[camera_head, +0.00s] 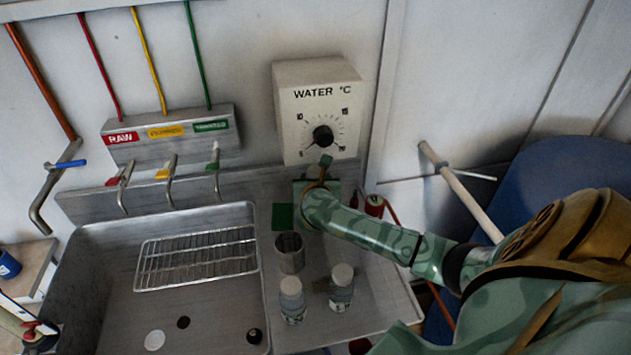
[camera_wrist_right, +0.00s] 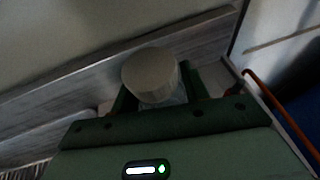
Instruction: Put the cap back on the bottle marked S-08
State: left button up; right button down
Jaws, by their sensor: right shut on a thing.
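Two clear bottles with pale caps, a left one (camera_head: 293,311) and a right one (camera_head: 341,297), stand upright on the metal counter in the head view. Their labels are too small to read, so I cannot tell which is S-08. My right gripper (camera_wrist_right: 157,92) is at the back of the counter below the water dial. In the right wrist view its fingers are shut around a bottle with a round pale top (camera_wrist_right: 150,75); a little clear body shows beneath. Its mark is hidden. My left gripper is not in view.
A metal cup (camera_head: 290,252) stands behind the two bottles, near a green square (camera_head: 283,217). The sink (camera_head: 105,285) with a wire rack (camera_head: 197,258) lies left, holding a white disc (camera_head: 155,340). The water dial box (camera_head: 316,105) and several taps line the wall.

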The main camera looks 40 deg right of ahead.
notch_tip(320, 180, down, 4)
jog(key=b, duration=0.3)
jog(key=shift+r, duration=0.25)
jog(key=c, duration=0.7)
grip_release()
jog(key=shift+f, duration=0.15)
jog(key=shift+s+a+r, duration=0.1)
jog(key=shift+a+r, duration=0.05)
jog(key=shift+r, duration=0.1)
jog(key=p+v, duration=0.3)
jog(key=v, duration=0.8)
jog(key=shift+s+a+r, duration=0.15)
jog(key=shift+s, duration=0.15)
